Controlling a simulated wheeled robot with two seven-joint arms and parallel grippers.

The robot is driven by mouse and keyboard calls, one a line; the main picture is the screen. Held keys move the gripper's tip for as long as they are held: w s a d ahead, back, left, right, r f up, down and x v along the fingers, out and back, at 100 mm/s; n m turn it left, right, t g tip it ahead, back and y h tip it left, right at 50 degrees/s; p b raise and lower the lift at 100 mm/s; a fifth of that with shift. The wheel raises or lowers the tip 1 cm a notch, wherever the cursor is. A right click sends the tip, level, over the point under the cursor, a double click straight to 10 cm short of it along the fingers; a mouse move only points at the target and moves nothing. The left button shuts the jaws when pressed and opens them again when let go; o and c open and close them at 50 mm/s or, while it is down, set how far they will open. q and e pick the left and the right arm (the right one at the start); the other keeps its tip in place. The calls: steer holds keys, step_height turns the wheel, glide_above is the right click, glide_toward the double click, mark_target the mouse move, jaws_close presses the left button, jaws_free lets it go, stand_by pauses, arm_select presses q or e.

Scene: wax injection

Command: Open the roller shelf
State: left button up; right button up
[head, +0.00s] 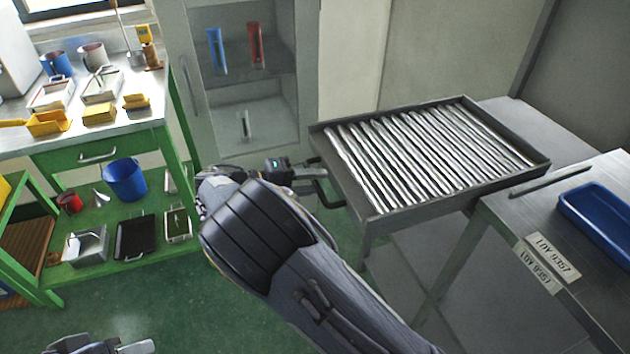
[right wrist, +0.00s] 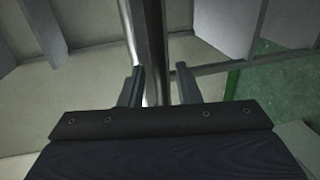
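The roller shelf (head: 455,205) is a grey metal tray with a row of shiny rollers, at the right of the head view. A dark handle (head: 326,192) sits on its near left end. My right gripper (head: 312,172) is at this end, close by the handle. In the right wrist view the fingers (right wrist: 159,88) stand apart, with a dark upright bar (right wrist: 154,40) showing in line with the gap; I cannot tell whether they touch it. My left gripper (head: 120,347) is only partly in view at the bottom left edge, and its fingers are unclear.
A steel table (head: 540,225) with a blue tray (head: 600,222) stands at right. A green workbench (head: 75,158) with tools and a blue bucket (head: 125,180) stands at left. A grey cabinet (head: 245,100) is behind. Green floor (head: 175,300) is clear at front left.

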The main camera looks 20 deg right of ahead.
steer(key=v, duration=0.7)
steer(key=shift+a, duration=0.15)
